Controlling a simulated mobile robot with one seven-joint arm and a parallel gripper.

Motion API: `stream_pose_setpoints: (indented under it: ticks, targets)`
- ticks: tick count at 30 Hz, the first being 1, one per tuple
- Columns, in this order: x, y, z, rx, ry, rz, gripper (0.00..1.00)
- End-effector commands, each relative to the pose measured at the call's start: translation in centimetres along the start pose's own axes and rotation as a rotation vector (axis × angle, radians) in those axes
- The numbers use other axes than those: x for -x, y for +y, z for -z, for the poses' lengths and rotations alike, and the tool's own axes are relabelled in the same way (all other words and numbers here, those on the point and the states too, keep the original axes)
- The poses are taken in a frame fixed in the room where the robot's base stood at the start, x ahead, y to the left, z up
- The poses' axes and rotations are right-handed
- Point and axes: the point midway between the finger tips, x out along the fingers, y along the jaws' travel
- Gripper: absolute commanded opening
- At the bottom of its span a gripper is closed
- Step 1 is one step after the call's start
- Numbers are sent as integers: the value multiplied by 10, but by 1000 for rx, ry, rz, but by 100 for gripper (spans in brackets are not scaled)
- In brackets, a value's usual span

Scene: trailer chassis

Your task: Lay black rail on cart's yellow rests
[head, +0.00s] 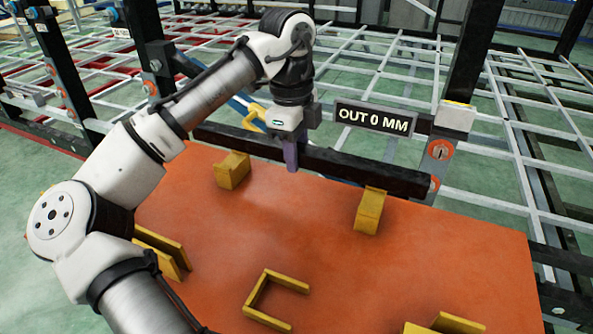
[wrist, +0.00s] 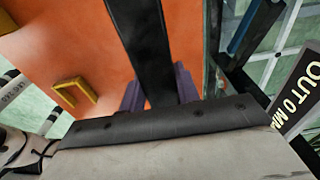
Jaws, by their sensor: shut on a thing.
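The black rail (head: 355,166) runs slantwise along the far edge of the orange cart (head: 310,245) in the head view. My gripper (head: 291,158) is shut on it near its middle. In the wrist view the rail (wrist: 146,40) passes between my purple fingers (wrist: 160,92). Two yellow rests, a left one (head: 232,171) and a right one (head: 369,212), stand on the cart top just on the near side of the rail. The rail's lower edge shows close to the right rest's top; I cannot tell whether they touch.
A yellow U-shaped bracket (head: 262,300) and an angled yellow piece (head: 160,250) are on the near cart top. A sign reading "OUT 0 MM" (head: 374,118) stands behind the rail by a black post (head: 465,60). White-barred racking (head: 500,150) lies beyond. The middle of the cart top is clear.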

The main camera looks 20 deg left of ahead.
Motion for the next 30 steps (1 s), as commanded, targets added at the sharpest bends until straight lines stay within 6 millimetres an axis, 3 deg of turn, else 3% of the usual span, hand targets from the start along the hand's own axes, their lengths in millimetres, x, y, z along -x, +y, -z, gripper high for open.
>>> stream_pose_setpoints:
  ticks: [9,22,23,27,30]
  targets:
    - [-38,0,-3,0,0,1,0]
    - [-44,0,-3,-1,1,1,0]
    - [-45,0,-3,0,1,0,33]
    - [-45,0,-3,0,0,0,51]
    - [-45,0,-3,0,0,-1,53]
